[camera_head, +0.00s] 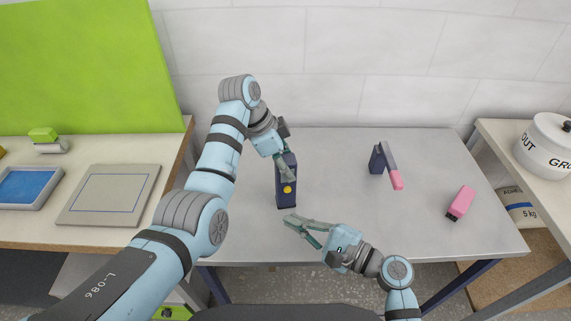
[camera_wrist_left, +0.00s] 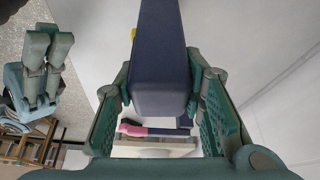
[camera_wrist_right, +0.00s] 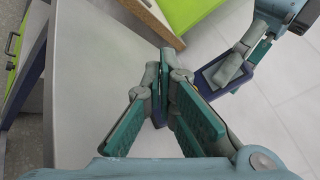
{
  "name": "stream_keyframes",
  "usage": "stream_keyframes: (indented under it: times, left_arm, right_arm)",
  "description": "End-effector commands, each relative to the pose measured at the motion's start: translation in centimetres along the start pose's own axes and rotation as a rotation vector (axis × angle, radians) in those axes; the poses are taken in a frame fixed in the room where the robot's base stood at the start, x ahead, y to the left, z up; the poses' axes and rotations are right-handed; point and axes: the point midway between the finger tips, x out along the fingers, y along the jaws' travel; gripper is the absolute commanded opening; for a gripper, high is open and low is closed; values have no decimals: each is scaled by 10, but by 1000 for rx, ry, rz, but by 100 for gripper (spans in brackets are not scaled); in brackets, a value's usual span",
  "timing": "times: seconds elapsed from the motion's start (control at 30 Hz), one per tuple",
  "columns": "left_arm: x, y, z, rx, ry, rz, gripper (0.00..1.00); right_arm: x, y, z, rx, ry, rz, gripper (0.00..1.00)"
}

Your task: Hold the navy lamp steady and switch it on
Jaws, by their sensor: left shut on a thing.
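The navy lamp (camera_head: 286,201), a tall narrow block with a yellow button (camera_head: 287,189) on its front, is on the grey table left of centre. My left gripper (camera_head: 285,168) is shut on its upper part, with one finger on each side in the left wrist view, where the navy body (camera_wrist_left: 160,85) fills the gap. My right gripper (camera_head: 290,220) is in front of the lamp, apart from it, with its fingertips together and nothing between them. The lamp also shows in the right wrist view (camera_wrist_right: 233,82), beyond the right fingertips.
A navy block with a grey, pink-ended arm (camera_head: 390,165) stands right of centre. A pink object with a dark end (camera_head: 460,203) lies near the table's right side. Side counters hold a grey board (camera_head: 110,195), a blue-lined tray (camera_head: 28,187) and a white pot (camera_head: 545,147). The middle table is mostly clear.

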Motion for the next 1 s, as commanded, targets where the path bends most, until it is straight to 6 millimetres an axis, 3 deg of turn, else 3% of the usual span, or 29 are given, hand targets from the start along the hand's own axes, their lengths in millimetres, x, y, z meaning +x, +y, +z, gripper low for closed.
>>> stream_keyframes:
  times: [0.33,1.0]
  left_arm:
    - [0,0,0,0,0,-1,3]
    - [0,0,0,0,0,0,3]
  right_arm:
    - [37,-28,-28,-4,1,1,0]
    - [40,-30,-30,-6,2,1,0]
